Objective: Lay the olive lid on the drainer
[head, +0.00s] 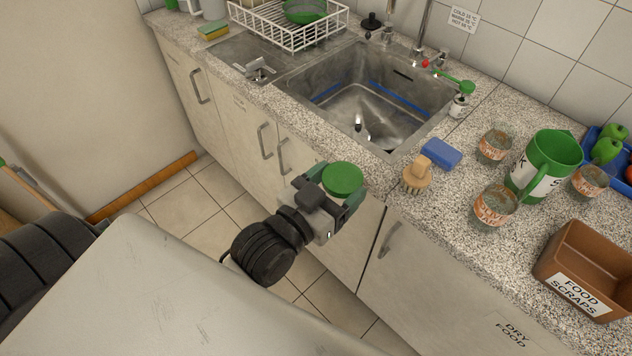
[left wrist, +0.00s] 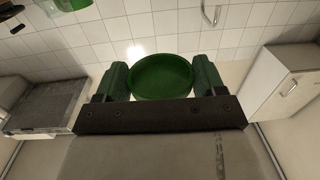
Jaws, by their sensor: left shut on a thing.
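My left gripper (head: 337,188) is shut on the round green lid (head: 343,178), which looks olive-green in the left wrist view (left wrist: 161,76), between the two fingers. In the head view they show in front of the cabinet doors, near the counter's front edge and below the sink. The drainer, a white wire rack (head: 290,40), stands on the counter at the top, left of the sink and apart from the gripper. A green bowl (head: 305,12) sits in it. My right gripper is not in view.
The sink (head: 365,100) lies between lid and rack. A yellow-green sponge (head: 213,31) is left of the rack. A brush (head: 416,175), blue sponge (head: 441,153), glass jars (head: 494,206), green jug (head: 545,165) and brown bin (head: 588,265) crowd the counter's right side.

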